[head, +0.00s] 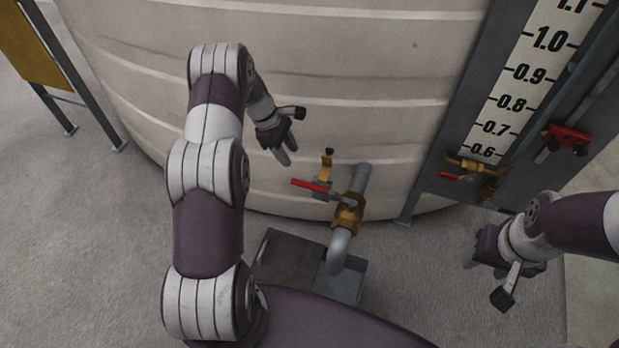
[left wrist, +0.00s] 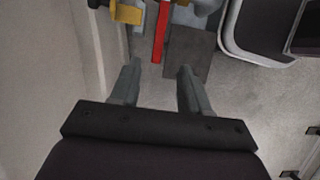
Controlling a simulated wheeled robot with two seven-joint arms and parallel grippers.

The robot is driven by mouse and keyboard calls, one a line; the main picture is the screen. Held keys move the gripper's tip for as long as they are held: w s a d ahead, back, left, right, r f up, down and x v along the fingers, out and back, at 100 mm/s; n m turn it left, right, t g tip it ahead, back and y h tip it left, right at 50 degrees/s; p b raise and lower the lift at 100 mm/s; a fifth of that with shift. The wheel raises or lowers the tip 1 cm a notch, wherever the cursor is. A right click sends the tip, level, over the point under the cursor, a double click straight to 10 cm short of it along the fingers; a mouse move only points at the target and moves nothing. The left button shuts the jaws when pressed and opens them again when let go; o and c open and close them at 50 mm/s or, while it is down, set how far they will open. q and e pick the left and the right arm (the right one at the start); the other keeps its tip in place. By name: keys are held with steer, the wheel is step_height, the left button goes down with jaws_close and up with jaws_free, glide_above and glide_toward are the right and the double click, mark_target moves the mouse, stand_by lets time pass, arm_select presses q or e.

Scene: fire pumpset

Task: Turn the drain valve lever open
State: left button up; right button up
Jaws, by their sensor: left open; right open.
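The drain valve has a red lever (head: 311,185) on a brass body (head: 347,208), fixed to a grey pipe at the foot of the tank. The lever points left from the valve in the head view. In the left wrist view the red lever (left wrist: 161,30) lies ahead of the fingertips, roughly in line with the gap between them. My left gripper (head: 286,157) is open and empty, above and left of the lever, not touching it. It also shows in the left wrist view (left wrist: 158,72). My right gripper (head: 470,260) is open and apart from the valve, at the lower right.
The pale ribbed tank (head: 330,60) stands behind the valve. A drain box (head: 340,283) sits below the pipe outlet (head: 338,250). A level gauge (head: 517,85) with a small red-handled valve (head: 467,172) stands right.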

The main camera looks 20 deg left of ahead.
mark_target(308, 185)
arm_select(q)
steer(key=b+x, duration=0.1)
steer(key=x, duration=1.1)
steer(key=shift+f, duration=0.3)
jaws_close()
